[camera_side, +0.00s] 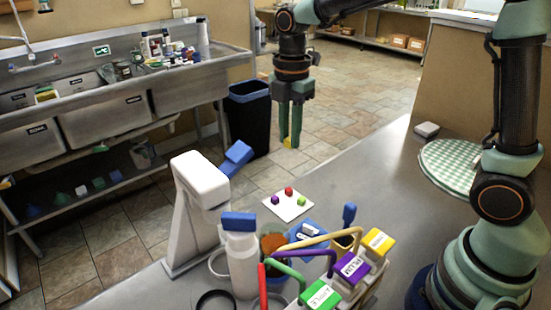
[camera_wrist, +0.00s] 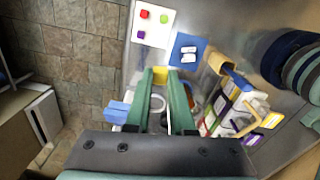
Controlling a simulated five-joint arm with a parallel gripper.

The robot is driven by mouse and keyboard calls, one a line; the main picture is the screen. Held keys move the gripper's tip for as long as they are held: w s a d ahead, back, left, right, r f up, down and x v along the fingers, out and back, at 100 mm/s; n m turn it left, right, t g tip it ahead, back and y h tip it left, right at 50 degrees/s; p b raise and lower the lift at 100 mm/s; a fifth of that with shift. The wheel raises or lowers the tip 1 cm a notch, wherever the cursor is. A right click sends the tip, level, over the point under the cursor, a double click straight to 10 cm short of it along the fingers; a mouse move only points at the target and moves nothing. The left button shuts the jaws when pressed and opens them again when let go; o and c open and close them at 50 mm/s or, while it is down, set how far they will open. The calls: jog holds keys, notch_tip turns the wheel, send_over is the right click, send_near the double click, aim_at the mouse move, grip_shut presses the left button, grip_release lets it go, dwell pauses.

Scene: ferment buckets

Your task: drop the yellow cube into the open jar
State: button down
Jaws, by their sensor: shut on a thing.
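My gripper (camera_side: 290,140) is shut on the yellow cube (camera_side: 289,143) and holds it in the air, above and beyond the white mat in the side view. In the wrist view the yellow cube (camera_wrist: 160,75) sits between my fingertips (camera_wrist: 160,72). What looks like the open jar (camera_side: 272,243), with reddish-brown contents, stands on the steel table among other containers, nearer the side camera than my gripper. In the wrist view my fingers cover much of that area, and I cannot tell the jar there with certainty.
A white mat (camera_side: 280,212) carries red, purple and green cubes. A white stand with a blue lever (camera_side: 200,185) and a blue-capped white bottle (camera_side: 242,265) are left of the jar. Labelled tags with coloured handles (camera_side: 352,268) rise at its right.

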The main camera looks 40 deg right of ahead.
jog(key=s+a+r, duration=0.2)
jog(key=s+a, duration=0.8)
jog(key=a, duration=0.1)
jog(key=shift+a+f, duration=0.1)
jog(key=shift+f, duration=2.65)
jog(key=c, duration=0.7)
grip_release()
